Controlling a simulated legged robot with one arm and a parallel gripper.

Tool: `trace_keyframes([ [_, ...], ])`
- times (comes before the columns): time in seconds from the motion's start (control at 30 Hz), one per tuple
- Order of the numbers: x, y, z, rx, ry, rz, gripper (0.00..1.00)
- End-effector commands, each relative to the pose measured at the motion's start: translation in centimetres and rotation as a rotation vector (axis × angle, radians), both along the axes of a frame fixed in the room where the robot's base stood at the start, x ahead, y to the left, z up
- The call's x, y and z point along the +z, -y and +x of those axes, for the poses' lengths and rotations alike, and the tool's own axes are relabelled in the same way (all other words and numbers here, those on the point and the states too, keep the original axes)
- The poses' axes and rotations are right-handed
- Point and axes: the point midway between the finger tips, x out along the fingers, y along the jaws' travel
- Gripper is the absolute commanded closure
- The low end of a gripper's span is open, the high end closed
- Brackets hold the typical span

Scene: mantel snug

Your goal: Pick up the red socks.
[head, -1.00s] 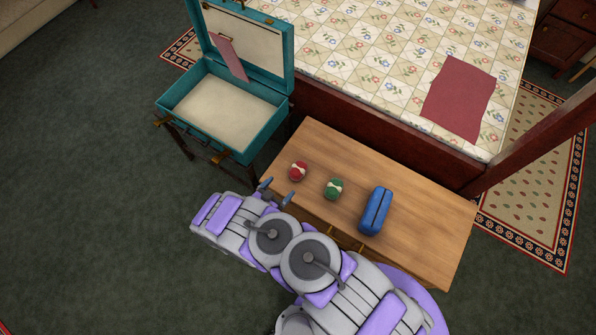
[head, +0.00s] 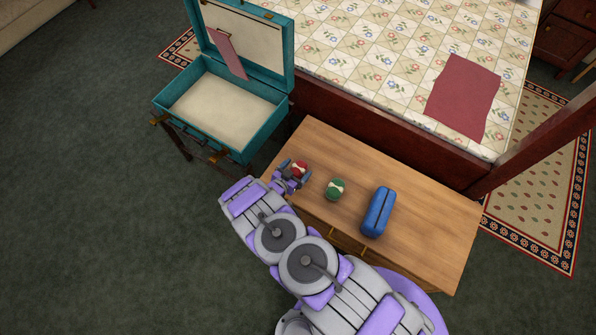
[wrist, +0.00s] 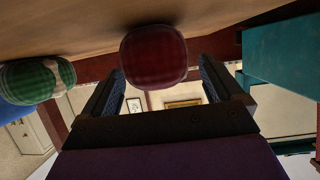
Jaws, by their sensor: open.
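The red socks (head: 299,168) are a small rolled red ball with a pale band, resting on the wooden bench near its left end. In the wrist view the red socks (wrist: 153,57) sit between and just beyond the finger ends. My gripper (head: 292,175) is open, with its fingers on either side of the near part of the socks. In the wrist view my gripper (wrist: 160,85) shows a gap between both fingers. Whether either finger touches the socks cannot be told.
Green rolled socks (head: 336,189) lie right of the red ones, then a blue case (head: 378,211) on the bench (head: 430,220). An open teal suitcase (head: 262,138) stands on a rack at left. A bed (head: 390,60) is behind the bench.

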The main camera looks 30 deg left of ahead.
Motion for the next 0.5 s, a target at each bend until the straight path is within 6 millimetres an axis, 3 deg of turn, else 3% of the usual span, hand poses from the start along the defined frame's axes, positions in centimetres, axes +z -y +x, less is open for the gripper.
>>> trace_keyframes([
  [0.3,-0.13,0.0,0.38,0.002,0.0,0.0,0.07],
  [0.5,-0.11,0.01,0.38,0.001,0.0,-0.001,0.27],
])
